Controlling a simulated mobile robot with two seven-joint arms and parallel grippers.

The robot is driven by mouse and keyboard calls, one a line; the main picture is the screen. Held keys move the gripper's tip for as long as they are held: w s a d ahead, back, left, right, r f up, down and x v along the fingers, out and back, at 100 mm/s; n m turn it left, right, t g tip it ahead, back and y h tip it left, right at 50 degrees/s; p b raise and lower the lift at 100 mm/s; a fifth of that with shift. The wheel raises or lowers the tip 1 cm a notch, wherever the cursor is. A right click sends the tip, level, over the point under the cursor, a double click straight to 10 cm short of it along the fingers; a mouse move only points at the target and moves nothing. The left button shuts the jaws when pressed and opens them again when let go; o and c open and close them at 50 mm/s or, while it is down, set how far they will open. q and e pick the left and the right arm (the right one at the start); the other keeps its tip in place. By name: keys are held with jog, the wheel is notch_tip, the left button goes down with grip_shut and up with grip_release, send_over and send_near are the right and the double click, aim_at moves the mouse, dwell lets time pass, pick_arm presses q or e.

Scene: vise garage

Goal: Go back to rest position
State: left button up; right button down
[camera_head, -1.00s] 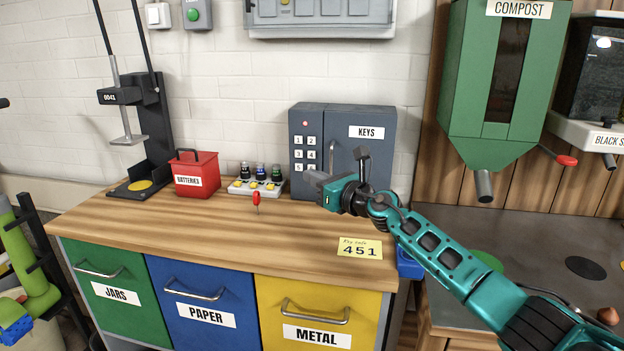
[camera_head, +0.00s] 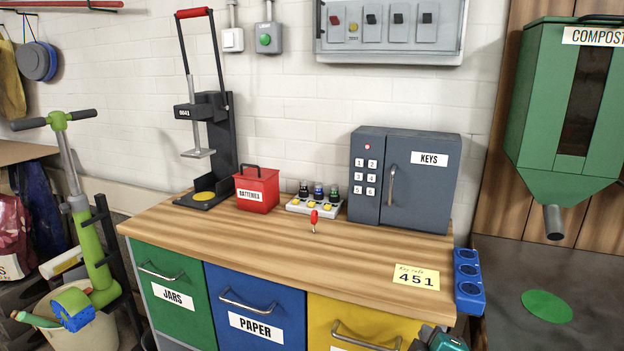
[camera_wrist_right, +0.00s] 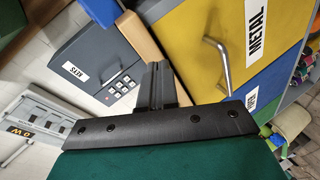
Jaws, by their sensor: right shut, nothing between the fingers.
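My right gripper (camera_wrist_right: 156,75) is shut and empty; its two dark fingers sit close together in the right wrist view. In the head view only a small teal and dark piece of my right arm (camera_head: 443,342) shows at the bottom edge, in front of the yellow METAL drawer (camera_head: 365,318). It is clear of the grey KEYS safe (camera_head: 425,192), whose door is closed. The safe also shows in the right wrist view (camera_wrist_right: 97,58). My left gripper is out of view.
The wooden counter (camera_head: 230,239) carries a red batteries box (camera_head: 257,194), a black press (camera_head: 222,150), a row of buttons and a yellow 451 note (camera_head: 416,277). A blue socket strip (camera_head: 468,280) is at its right edge. A green compost bin (camera_head: 545,110) hangs at right.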

jog(key=s+f+m+g+y, duration=0.1)
jog(key=s+f+m+g, duration=0.2)
jog(key=s, duration=0.6)
jog(key=s+f+m+g+y, duration=0.15)
jog(key=s+m+g, duration=0.25)
jog(key=s, duration=0.6)
jog(key=s+f+m+g+y, duration=0.1)
jog(key=s+f+m+g, duration=0.25)
jog(key=s, duration=0.55)
jog(key=w+a+f+n+t+y+p, duration=0.1)
jog(key=w+a+f+t, duration=0.2)
jog(key=w+f+t, duration=0.3)
jog(key=shift+w+f+t, duration=0.4)
jog(key=shift+w+t, duration=0.25)
jog(key=shift+w, duration=0.15)
jog(key=shift+n, duration=0.25)
